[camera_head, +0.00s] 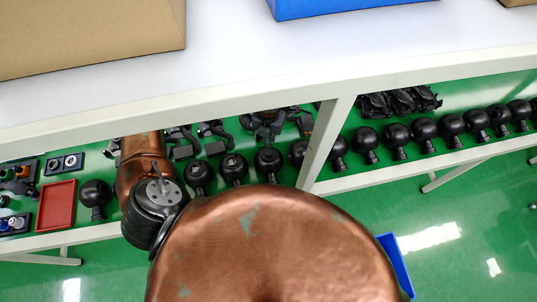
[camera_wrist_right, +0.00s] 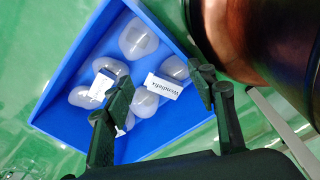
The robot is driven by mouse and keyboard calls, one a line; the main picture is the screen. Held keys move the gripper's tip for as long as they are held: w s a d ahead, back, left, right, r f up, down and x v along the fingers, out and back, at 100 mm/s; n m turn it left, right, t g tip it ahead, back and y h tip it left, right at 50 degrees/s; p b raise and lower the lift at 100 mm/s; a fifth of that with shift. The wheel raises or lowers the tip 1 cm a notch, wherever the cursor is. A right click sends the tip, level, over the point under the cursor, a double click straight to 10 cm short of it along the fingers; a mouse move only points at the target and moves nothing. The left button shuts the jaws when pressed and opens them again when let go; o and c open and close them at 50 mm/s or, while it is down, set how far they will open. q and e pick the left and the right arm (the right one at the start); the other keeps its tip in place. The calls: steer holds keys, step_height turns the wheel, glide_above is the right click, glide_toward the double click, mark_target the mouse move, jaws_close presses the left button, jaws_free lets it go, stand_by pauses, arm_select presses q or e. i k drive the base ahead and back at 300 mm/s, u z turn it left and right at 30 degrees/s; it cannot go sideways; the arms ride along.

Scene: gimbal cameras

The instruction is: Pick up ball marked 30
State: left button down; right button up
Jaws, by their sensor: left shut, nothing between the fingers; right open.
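In the right wrist view, several translucent whitish balls (camera_wrist_right: 138,38) lie in a blue bin (camera_wrist_right: 62,105). One label (camera_wrist_right: 164,87) has dark lettering, too small and tilted to read surely, and the other (camera_wrist_right: 100,86) is partly behind a finger. I cannot make out a 30 on any ball. My right gripper (camera_wrist_right: 158,97) is open above the bin, with its fingers apart and nothing seen held. The fingers hide part of the balls. In the head view my copper arm parts cover the lower middle, and I cannot make out my left gripper.
In the head view, a white table crosses the top with a cardboard box (camera_head: 90,35) and a blue box (camera_head: 330,6). A lower shelf holds several black round-headed items (camera_head: 366,140) and a red tray (camera_head: 57,205). Part of a blue bin (camera_head: 396,262) shows on the green floor.

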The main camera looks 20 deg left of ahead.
mark_target(270, 169)
steer(key=k, duration=1.5)
